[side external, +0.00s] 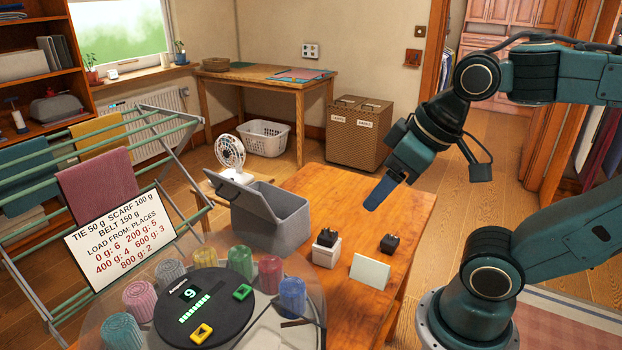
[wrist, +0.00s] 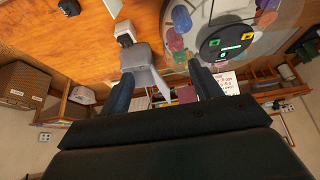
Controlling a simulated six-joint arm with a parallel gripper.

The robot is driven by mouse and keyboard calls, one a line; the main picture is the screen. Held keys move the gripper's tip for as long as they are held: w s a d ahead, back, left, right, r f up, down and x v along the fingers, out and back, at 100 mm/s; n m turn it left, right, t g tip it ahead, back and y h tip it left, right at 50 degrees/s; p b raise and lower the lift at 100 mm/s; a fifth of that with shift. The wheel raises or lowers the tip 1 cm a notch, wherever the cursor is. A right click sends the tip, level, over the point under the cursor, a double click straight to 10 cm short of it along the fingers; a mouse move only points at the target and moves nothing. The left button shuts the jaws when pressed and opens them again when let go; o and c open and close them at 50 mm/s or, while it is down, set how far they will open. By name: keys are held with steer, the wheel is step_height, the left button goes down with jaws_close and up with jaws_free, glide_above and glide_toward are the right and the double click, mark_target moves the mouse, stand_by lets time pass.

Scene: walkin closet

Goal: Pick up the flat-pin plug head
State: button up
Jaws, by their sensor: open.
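Two small black plug heads are in the side view. One plug head (side external: 327,237) sits on a white block (side external: 325,254); the other plug head (side external: 390,243) sits on the wooden table (side external: 410,205) to its right. Their pins are too small to tell which is the flat-pin one. In the wrist view they show at the top left, one on the block (wrist: 125,40) and one on the table (wrist: 69,7). My gripper (side external: 379,194) is open and empty, above the table and apart from both plug heads. Its two fingers (wrist: 162,88) show in the wrist view.
A grey lidded bin (side external: 280,222) stands left of the block. A pale upright card (side external: 370,271) stands in front of the table plug. A round turntable with coloured ribbed cups (side external: 240,262) and a black display panel (side external: 205,307) is at lower left. The table's right part is clear.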

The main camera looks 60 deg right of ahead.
steer(key=m+g, duration=0.6)
steer(key=m, duration=1.3)
glide_above(391, 234)
step_height(391, 234, down, 16)
steer(key=f, duration=0.1)
steer(key=shift+s+r, duration=0.15)
steer(key=shift+r, duration=0.1)
steer(key=shift+f, duration=0.15)
steer(key=shift+f, duration=4.1)
steer(key=shift+f, duration=0.1)
steer(key=shift+f, duration=2.5)
